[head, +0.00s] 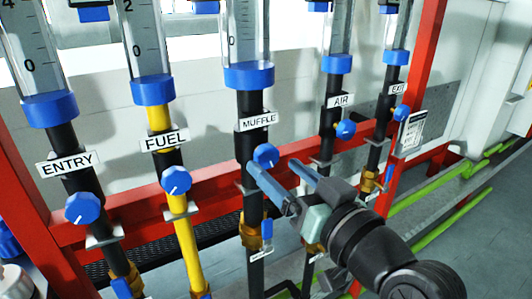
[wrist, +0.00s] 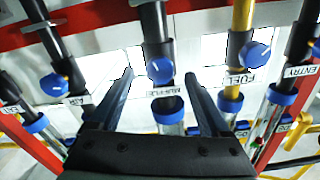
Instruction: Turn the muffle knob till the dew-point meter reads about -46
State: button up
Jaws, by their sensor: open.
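The blue muffle knob (head: 266,155) sits on the black pipe below the MUFFLE label (head: 259,121). My gripper (head: 273,168) is open, with its fingertips close to the knob in the head view. In the wrist view the muffle knob (wrist: 160,70) shows between the two spread fingers (wrist: 159,76), with a gap on each side. I cannot tell whether the tips reach around it in depth. No dew-point meter or reading can be made out in either view.
Similar blue knobs sit beside it: the fuel knob (head: 175,180) and entry knob (head: 83,208) to the left, the air knob (head: 345,129) and exit knob (head: 401,113) to the right. A red frame (head: 220,182) runs behind the pipes. Brass fittings (head: 251,236) sit below.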

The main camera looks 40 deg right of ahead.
aim_at(269, 160)
jog(key=shift+x, duration=2.4)
grip_shut()
jog(key=shift+r+m+p, duration=0.15)
jog(key=shift+m+p, duration=0.15)
jog(key=shift+p, duration=0.3)
jog(key=shift+m+p, duration=0.35)
jog(key=shift+m, duration=0.15)
grip_release()
jog(key=shift+s, duration=0.1)
jog(key=b+v, duration=0.1)
jog(key=v, duration=1.2)
jog(key=shift+b, duration=0.35)
jog(key=shift+a, duration=0.1)
